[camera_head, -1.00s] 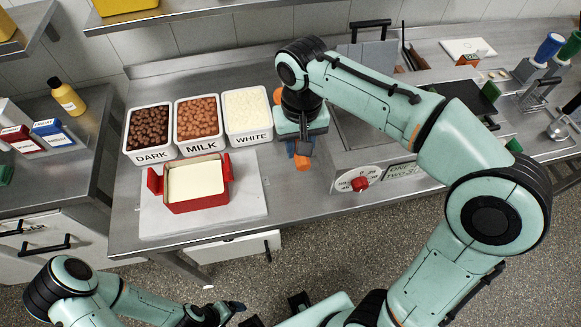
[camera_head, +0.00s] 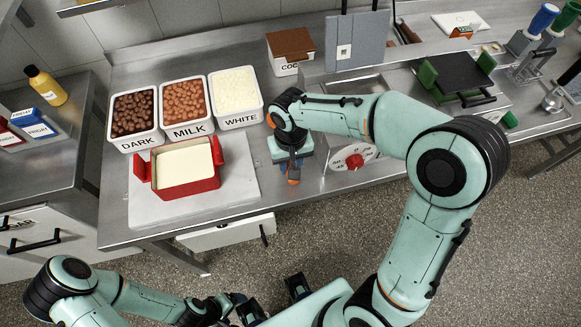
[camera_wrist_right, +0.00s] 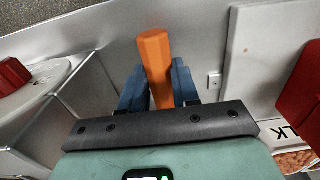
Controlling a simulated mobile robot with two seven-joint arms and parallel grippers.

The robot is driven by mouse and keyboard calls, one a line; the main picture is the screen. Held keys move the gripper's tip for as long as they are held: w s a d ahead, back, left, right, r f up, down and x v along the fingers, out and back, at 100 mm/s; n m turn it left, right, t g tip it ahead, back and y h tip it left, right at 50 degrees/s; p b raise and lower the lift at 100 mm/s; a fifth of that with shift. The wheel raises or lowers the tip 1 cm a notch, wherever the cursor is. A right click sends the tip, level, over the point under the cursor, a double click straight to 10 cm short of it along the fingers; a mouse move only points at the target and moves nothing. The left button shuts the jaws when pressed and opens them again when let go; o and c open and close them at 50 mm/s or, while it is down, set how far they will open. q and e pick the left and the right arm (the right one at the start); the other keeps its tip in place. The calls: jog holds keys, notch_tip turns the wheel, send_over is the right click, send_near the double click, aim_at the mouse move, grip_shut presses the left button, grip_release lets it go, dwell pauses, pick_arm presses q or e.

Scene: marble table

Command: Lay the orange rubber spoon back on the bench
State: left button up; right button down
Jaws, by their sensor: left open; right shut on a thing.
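The orange rubber spoon (camera_wrist_right: 156,65) shows in the right wrist view as a faceted orange handle between the blue fingers of my right gripper (camera_wrist_right: 160,85). The gripper is shut on it. In the head view, my right gripper (camera_head: 292,172) is at the bench's front edge, right of the red box, with a bit of the orange spoon (camera_head: 293,181) showing. The rest of the spoon is hidden. I cannot tell whether it touches the steel bench (camera_head: 120,205). My left gripper (camera_head: 273,299) is open and empty, low in the head view, in front of the bench.
A red box with pale filling (camera_head: 183,170) sits on a pale board (camera_head: 235,190). Behind are the DARK (camera_head: 134,117), MILK (camera_head: 185,107) and WHITE (camera_head: 236,97) bins. A dial machine (camera_head: 350,160) stands right of my right gripper. Bare steel lies between board and machine.

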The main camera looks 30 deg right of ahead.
jog(key=shift+f, duration=1.35)
jog(key=shift+f, duration=0.1)
jog(key=c, duration=0.8)
grip_release()
jog(key=r, duration=0.4)
jog(key=s+r, duration=0.1)
jog(key=r, duration=0.3)
jog(key=a+r+p, duration=0.1)
jog(key=r, duration=0.4)
jog(key=shift+s+r, duration=0.1)
jog(key=shift+s, duration=0.15)
